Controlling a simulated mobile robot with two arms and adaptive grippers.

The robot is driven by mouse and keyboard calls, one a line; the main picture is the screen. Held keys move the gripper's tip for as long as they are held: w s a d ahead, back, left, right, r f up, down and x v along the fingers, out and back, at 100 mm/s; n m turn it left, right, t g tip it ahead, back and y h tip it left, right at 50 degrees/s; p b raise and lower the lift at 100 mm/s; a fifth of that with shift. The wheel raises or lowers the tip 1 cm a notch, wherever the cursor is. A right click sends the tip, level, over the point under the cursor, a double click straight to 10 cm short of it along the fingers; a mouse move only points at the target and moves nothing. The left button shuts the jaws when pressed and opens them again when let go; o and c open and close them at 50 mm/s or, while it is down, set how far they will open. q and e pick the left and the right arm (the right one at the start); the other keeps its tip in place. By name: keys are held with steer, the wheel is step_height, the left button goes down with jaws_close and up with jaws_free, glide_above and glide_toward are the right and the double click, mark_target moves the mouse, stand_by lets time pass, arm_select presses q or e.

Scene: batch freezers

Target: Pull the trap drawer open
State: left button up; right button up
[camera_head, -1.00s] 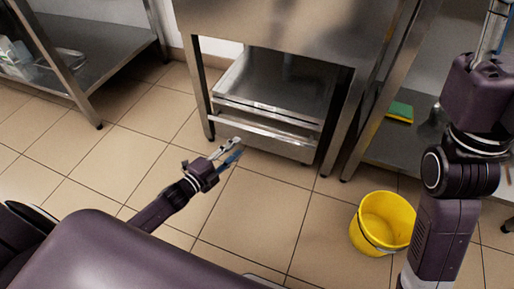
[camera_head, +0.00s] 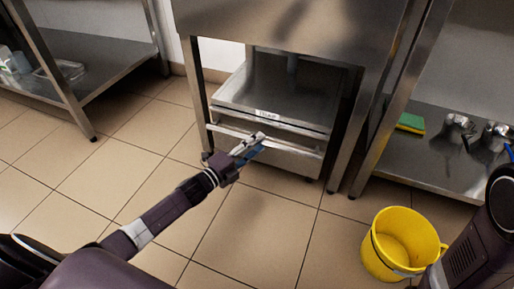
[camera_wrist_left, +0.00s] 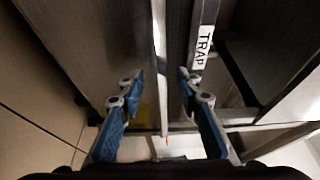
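The trap drawer (camera_head: 232,88) is a steel box low under a steel cabinet, with a white TRAP label (camera_head: 267,114) on its front edge. The label also shows in the left wrist view (camera_wrist_left: 203,47). A bright handle bar (camera_head: 301,150) runs across the drawer front. My left gripper (camera_head: 260,142) is at the middle of this bar. In the left wrist view my left gripper (camera_wrist_left: 160,82) is open, its blue-padded fingers on either side of the bar (camera_wrist_left: 159,40). I cannot tell whether a finger touches it. My right gripper is out of view.
A yellow bucket (camera_head: 386,250) stands on the tiled floor at right. A steel shelf (camera_head: 420,160) at right holds a green-and-yellow sponge (camera_head: 411,123) and metal items. Another shelf (camera_head: 95,70) stands at left. The floor before the drawer is mostly clear.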

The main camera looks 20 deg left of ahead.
arm_select(q)
steer(key=shift+w, duration=0.15)
steer(key=shift+c, duration=0.3)
jaws_close()
